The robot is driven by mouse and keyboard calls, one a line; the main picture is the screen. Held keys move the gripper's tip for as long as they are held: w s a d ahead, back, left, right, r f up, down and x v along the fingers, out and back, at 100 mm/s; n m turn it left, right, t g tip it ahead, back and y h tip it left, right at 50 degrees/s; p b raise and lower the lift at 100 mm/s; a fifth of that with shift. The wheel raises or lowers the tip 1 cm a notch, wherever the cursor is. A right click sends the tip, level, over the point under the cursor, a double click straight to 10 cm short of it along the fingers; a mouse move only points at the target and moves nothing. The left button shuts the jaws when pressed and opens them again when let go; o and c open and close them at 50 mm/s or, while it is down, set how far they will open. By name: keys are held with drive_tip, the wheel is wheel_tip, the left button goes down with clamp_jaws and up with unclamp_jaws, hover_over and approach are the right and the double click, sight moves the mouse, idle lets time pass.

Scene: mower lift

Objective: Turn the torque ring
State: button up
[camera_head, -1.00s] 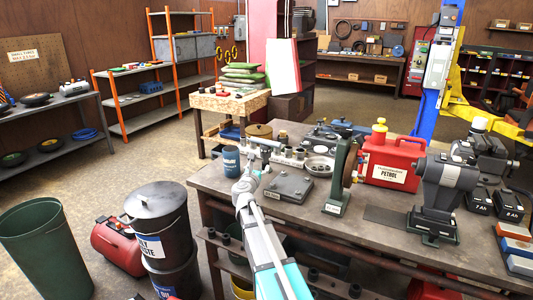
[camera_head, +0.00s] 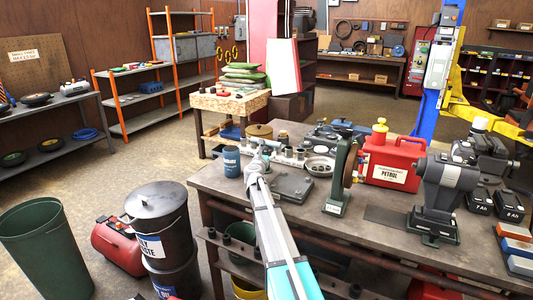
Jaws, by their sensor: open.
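My arm reaches up from the bottom edge over the front of the workbench (camera_head: 355,232). My gripper (camera_head: 264,150) is at its far end, small and seen from behind, over the left part of the bench. Its jaws are open, but the fingertips are hard to make out. I cannot pick out the torque ring with certainty; it may be hidden behind my arm or too small to tell. A grey plate block (camera_head: 292,188) lies just right of my wrist. A green stand with a round wheel (camera_head: 343,175) stands further right.
A blue cup (camera_head: 231,162) stands just left of my gripper, with a brown tin (camera_head: 259,131) behind it. A red petrol can (camera_head: 394,163) and a grey machine (camera_head: 438,190) stand on the right. Dark bins (camera_head: 160,235) stand on the floor at left.

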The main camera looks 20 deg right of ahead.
drive_tip(key=shift+w+d, duration=0.5)
drive_tip(key=c, duration=1)
